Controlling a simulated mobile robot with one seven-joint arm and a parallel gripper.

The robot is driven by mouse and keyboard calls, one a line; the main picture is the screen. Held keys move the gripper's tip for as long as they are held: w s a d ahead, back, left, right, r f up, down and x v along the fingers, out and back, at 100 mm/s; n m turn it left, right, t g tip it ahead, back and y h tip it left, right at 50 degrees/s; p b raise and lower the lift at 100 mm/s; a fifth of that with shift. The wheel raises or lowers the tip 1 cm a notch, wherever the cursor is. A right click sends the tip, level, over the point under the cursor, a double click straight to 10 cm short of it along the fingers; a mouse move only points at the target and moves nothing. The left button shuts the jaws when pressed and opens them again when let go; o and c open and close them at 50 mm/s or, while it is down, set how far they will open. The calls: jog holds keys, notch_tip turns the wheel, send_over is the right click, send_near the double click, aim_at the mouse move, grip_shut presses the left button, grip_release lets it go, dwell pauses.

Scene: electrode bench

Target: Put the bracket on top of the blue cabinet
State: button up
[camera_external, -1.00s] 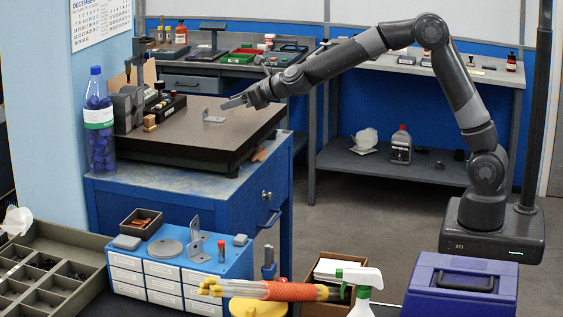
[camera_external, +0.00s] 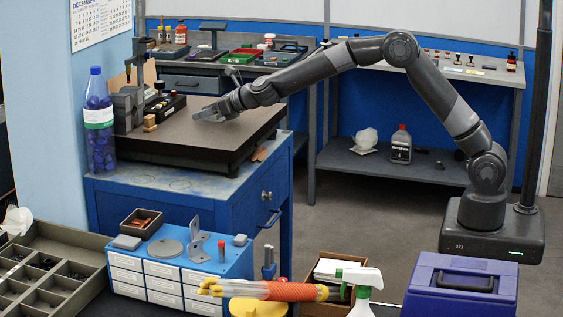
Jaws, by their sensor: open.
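The grey metal L-shaped bracket that lay on the dark surface plate (camera_external: 180,137) cannot be made out now; my gripper (camera_external: 203,114) covers its place. My gripper is open, low over the middle of the plate; whether its fingers are around or touching the bracket cannot be told. The plate rests on a large blue cabinet (camera_external: 155,205) with a door handle at right. A smaller blue drawer cabinet (camera_external: 235,265) with white-fronted drawers stands in front, and a second, upright grey angle bracket (camera_external: 195,238) is on its top.
A blue-capped bottle (camera_external: 98,120) stands at the plate's left corner, beside dark fixtures (camera_external: 130,105). The small cabinet's top also holds a grey disc (camera_external: 165,249), a box of brown parts (camera_external: 141,223) and a red-capped tube (camera_external: 221,250). A spray bottle (camera_external: 365,290) stands at front right.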

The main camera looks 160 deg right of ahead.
aim_at(207, 120)
jog(key=shift+d+f, duration=0.1)
jog(key=shift+d, duration=0.15)
jog(key=shift+c, duration=0.2)
jog(key=c, duration=0.9)
jog(key=shift+w+r, duration=0.15)
jog(key=shift+r, duration=1.35)
notch_tip(207, 120, up, 7)
